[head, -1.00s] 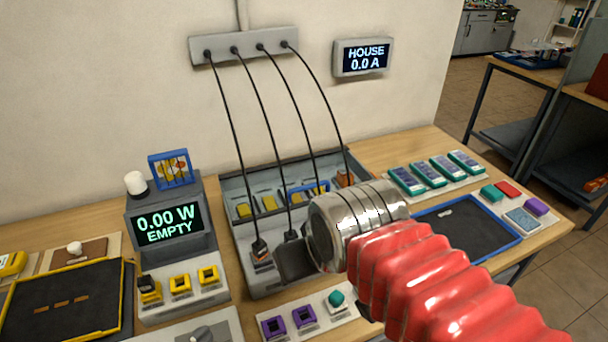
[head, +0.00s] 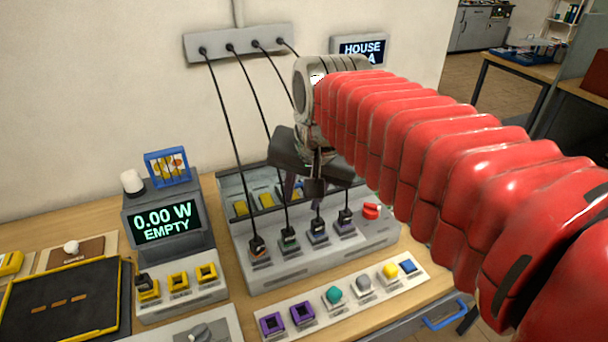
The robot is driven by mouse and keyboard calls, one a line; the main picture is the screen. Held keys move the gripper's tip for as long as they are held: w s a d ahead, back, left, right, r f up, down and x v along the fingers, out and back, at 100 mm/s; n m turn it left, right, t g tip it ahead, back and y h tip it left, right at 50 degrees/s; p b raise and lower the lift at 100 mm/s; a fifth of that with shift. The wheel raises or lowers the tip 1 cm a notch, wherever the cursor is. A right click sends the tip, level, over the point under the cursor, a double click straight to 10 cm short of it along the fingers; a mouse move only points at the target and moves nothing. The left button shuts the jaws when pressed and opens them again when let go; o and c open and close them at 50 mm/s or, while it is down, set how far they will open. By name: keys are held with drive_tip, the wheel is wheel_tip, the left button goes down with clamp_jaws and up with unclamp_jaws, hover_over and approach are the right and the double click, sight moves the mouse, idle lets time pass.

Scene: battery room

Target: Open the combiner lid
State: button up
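The combiner (head: 290,265) is a grey box in the middle of the bench, with several black cables plugged into its front part. Behind the plugs is its recessed rear bay, with yellow parts (head: 266,200) inside; its lid (head: 225,186) appears shut and see-through over that bay. My gripper (head: 305,190) points down over the right half of the bay. Its dark body and my red-sleeved arm hide that side and the lid's blue handle. I cannot tell whether the fingers touch the handle or how far apart they are.
A red knob (head: 371,211) sits at the combiner's right end. A meter reading 0.00 W EMPTY (head: 165,222) stands to the left. A strip of coloured buttons and purple sockets (head: 335,298) lies in front. Cables hang from the wall bar (head: 240,42) close to my gripper.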

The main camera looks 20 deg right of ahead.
drive_tip(key=w+d+r+m+g, duration=0.2)
drive_tip(key=w+d+m, duration=0.6)
drive_tip(key=w, duration=0.5)
drive_tip(key=r+m, duration=0.1)
drive_tip(key=m, duration=0.1)
drive_tip(key=shift+w+m, duration=0.4)
drive_tip(key=shift+f, duration=0.1)
drive_tip(key=w+f, duration=0.1)
drive_tip(key=f, duration=0.7)
drive_tip(key=w+f, duration=0.1)
drive_tip(key=f, duration=0.4)
drive_tip(key=shift+w+f, duration=0.1)
drive_tip(key=shift+w, duration=0.25)
clamp_jaws()
